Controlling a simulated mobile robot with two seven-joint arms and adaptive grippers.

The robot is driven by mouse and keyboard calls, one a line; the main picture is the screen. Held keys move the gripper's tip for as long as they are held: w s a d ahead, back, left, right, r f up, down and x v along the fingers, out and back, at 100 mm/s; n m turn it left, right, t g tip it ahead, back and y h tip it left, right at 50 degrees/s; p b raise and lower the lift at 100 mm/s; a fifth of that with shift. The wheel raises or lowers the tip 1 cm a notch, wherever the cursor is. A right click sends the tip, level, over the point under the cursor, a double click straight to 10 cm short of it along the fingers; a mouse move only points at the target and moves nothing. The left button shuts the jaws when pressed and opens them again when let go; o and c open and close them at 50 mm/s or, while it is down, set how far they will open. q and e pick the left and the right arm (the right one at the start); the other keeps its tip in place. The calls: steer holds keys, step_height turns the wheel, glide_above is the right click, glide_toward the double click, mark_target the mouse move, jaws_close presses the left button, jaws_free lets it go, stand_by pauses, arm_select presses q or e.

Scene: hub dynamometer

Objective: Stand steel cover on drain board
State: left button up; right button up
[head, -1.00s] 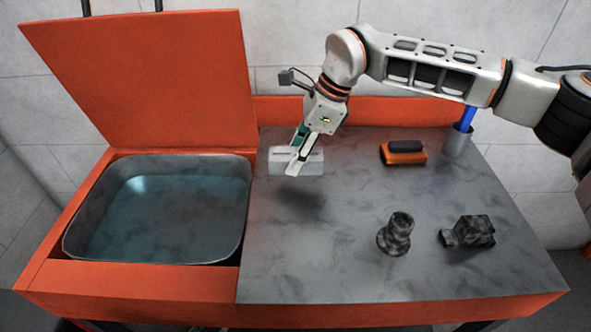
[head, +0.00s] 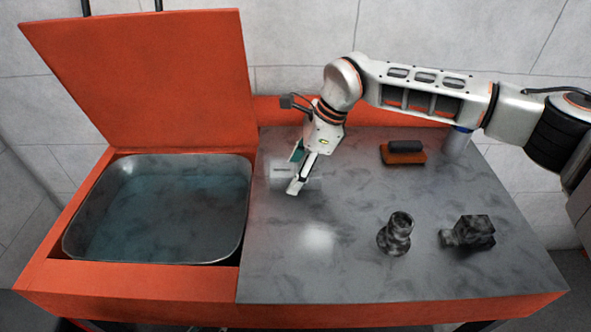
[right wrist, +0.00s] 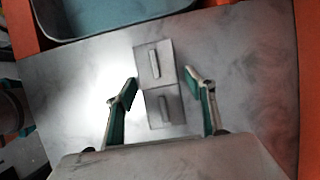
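The steel cover appears as grey square panels with a bar-like handle or slot. In the head view the cover (head: 281,171) is at the back left of the grey drain board (head: 300,275), partly hidden by my right gripper. In the right wrist view two adjoining panels show, an upper one (right wrist: 147,55) and a lower one (right wrist: 156,118); I cannot tell whether one is a reflection. My right gripper (head: 297,171) is open, its fingers either side of the panels in the wrist view (right wrist: 160,78), with gaps visible. My left gripper is not in view.
A basin of water (head: 160,210) with a raised orange lid (head: 150,80) is at the left. An orange-and-black brush-like block (head: 404,157), a metal cup (head: 457,146), a dark flanged part (head: 396,236) and a dark block (head: 470,234) stand right. The front-middle board is clear.

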steer(key=v, duration=1.2)
steer(key=shift+r, duration=0.2)
steer(key=shift+s, duration=0.1)
